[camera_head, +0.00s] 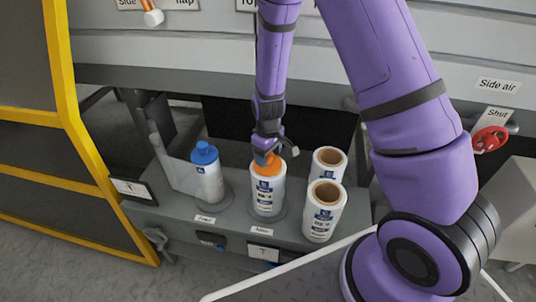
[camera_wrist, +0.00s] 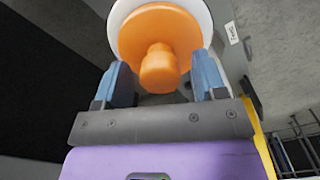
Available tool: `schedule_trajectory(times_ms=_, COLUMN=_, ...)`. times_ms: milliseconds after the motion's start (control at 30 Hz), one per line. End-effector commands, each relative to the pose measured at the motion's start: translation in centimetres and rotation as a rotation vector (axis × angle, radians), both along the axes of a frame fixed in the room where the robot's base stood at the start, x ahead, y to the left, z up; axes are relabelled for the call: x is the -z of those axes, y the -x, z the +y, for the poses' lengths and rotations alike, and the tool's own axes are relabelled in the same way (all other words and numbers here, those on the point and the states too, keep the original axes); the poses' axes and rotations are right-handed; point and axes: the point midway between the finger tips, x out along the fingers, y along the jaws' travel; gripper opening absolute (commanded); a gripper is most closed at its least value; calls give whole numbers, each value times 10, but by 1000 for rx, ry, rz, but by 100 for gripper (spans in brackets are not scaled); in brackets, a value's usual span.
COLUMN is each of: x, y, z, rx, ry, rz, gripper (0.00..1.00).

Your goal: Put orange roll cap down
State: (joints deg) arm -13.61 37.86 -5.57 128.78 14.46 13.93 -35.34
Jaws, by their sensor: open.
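The orange roll cap (camera_head: 267,167) sits on top of the white labelled roll (camera_head: 266,196) in the middle of the grey shelf. In the wrist view the orange cap (camera_wrist: 158,42) shows as a wide disc with a knob toward me, against the white roll end (camera_wrist: 204,14). My gripper (camera_head: 268,157) is directly above the cap. Its two blue fingers (camera_wrist: 163,85) are open, one on each side of the knob, with visible gaps between them and the knob.
A roll with a blue cap (camera_head: 206,172) stands to the left on the grey shelf (camera_head: 178,220). Two uncapped rolls (camera_head: 323,210) stand close on the right. A yellow-framed panel (camera_head: 75,112) is at the left, and a red valve handle (camera_head: 490,140) at the right.

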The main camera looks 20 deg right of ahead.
Motion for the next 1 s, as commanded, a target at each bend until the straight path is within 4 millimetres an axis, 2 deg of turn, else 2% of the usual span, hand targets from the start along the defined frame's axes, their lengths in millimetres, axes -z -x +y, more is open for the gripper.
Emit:
schedule_trajectory(times_ms=167, x=-17, y=-1, z=0, rx=0, ry=-1, rz=-3, gripper=65)
schedule_trajectory(times_ms=633, x=-98, y=-1, z=0, rx=-1, ry=-1, rz=-4, gripper=65)
schedule_trajectory(times_ms=800, x=-115, y=-1, z=0, rx=-1, ry=-1, rz=-2, gripper=65)
schedule_trajectory(times_ms=1000, x=-120, y=0, z=0, rx=0, ry=-1, rz=-1, gripper=65)
